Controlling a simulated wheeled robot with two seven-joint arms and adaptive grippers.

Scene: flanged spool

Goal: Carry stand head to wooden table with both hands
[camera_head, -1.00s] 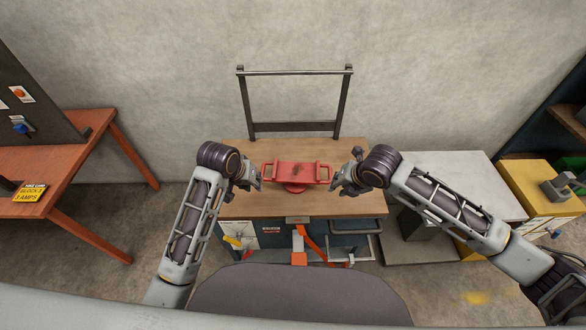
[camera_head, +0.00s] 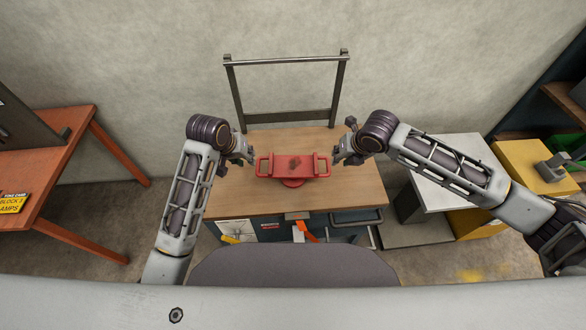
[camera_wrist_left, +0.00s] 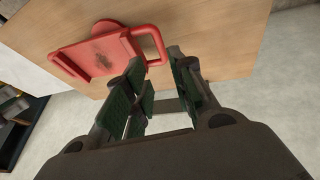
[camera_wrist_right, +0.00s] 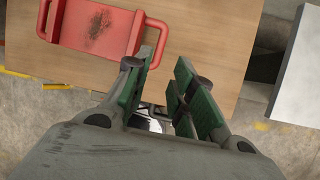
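The red stand head (camera_head: 293,166) rests on the wooden table (camera_head: 345,195), with a loop handle at each side and a dark smudge on top. It shows in the left wrist view (camera_wrist_left: 97,55) and the right wrist view (camera_wrist_right: 97,25). My left gripper (camera_head: 247,155) is open and empty, just left of and behind the left handle. My right gripper (camera_head: 341,153) is open and empty, just right of and behind the right handle. In the wrist views, neither handle lies between the green finger pads. The stand head's underside is mostly hidden.
A dark metal frame (camera_head: 286,116) stands at the table's back edge. An orange workbench (camera_head: 70,165) is at the left. A light grey table (camera_head: 452,178) and a yellow cabinet (camera_head: 530,165) are at the right. The wooden top beside the stand head is bare.

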